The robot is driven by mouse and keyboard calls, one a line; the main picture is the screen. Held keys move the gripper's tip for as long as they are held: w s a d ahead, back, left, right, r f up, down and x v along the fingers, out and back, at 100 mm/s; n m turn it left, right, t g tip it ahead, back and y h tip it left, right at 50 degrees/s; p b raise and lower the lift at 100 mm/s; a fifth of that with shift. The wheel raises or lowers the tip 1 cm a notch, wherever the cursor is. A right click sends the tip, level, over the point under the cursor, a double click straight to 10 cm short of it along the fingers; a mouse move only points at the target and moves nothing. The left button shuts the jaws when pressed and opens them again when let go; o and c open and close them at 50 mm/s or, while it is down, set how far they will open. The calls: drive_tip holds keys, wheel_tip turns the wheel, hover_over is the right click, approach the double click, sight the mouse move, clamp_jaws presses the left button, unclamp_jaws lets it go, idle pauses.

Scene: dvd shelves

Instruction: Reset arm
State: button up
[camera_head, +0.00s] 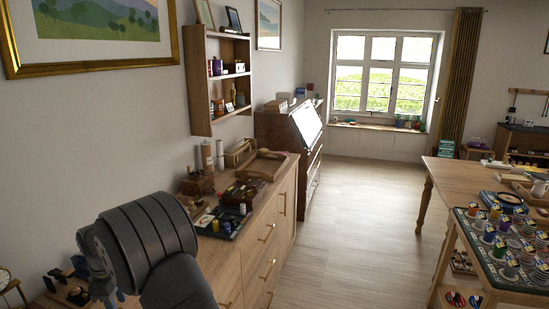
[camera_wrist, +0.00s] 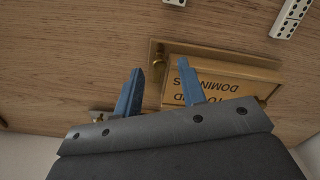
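My gripper (camera_wrist: 160,68) shows in the wrist view with two blue fingers spread apart and nothing seen between their tips. Its right finger overlaps a brass-edged wooden box or plaque (camera_wrist: 230,72) with upside-down lettering that seems to include "DOMINO". I cannot tell whether they touch. In the head view, my dark arm fills the lower left, over the near end of the wooden cabinet, and its fingers are mostly hidden.
White dominoes (camera_wrist: 290,16) lie on the wooden surface (camera_wrist: 80,50). In the head view, the cabinet top holds a wooden tray (camera_head: 246,193) and small jars. A wall shelf (camera_head: 216,80) hangs above. A table (camera_head: 460,176) stands right; the floor (camera_head: 350,220) between is clear.

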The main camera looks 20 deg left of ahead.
drive_tip(key=shift+f, duration=0.7)
drive_tip(key=shift+r, duration=0.1)
